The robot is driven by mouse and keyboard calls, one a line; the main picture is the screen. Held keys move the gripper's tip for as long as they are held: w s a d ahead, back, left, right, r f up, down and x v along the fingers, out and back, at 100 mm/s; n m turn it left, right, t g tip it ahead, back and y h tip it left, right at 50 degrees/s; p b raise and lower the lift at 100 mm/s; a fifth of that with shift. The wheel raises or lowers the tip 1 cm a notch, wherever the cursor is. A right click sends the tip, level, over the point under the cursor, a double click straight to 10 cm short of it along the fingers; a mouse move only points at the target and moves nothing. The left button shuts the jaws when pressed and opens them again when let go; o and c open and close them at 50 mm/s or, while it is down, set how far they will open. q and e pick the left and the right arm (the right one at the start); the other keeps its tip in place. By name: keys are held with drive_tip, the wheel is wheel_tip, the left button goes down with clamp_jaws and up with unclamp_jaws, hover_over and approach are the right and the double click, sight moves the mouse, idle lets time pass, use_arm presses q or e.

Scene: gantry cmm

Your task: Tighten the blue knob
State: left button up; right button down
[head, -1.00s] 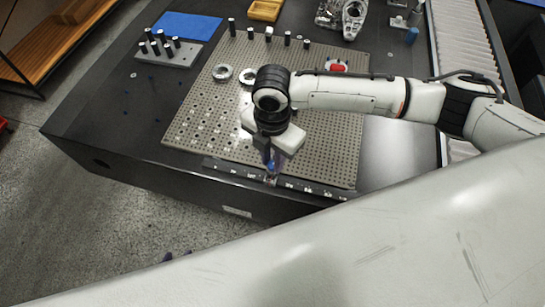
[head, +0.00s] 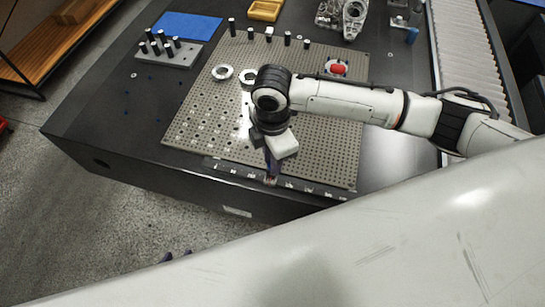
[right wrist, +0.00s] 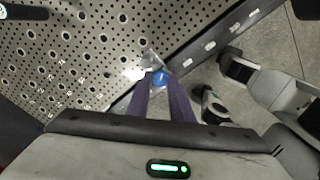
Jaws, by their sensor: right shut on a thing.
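The blue knob (right wrist: 160,77) sits at the front edge of the perforated plate (head: 215,125), beside a small clear or shiny part. In the right wrist view it is between the purple fingertips of my right gripper (right wrist: 160,84), which is shut on it. In the head view my right gripper (head: 271,175) points down at the plate's front edge, and its fingers mostly hide the knob.
Two metal rings (head: 222,72) lie on the plate left of my right arm; a red part (head: 338,68) is beyond it. Black posts stand along the plate's back. A grey block with pegs (head: 168,54), a blue mat (head: 187,26) and a yellow tray (head: 264,10) lie farther back.

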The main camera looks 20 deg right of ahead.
drive_tip(key=c, duration=1.6)
unclamp_jaws()
drive_tip(key=shift+o, duration=0.2)
drive_tip(key=shift+r, duration=0.1)
wheel_tip(320, 180, up, 10)
drive_tip(key=shift+r, duration=0.1)
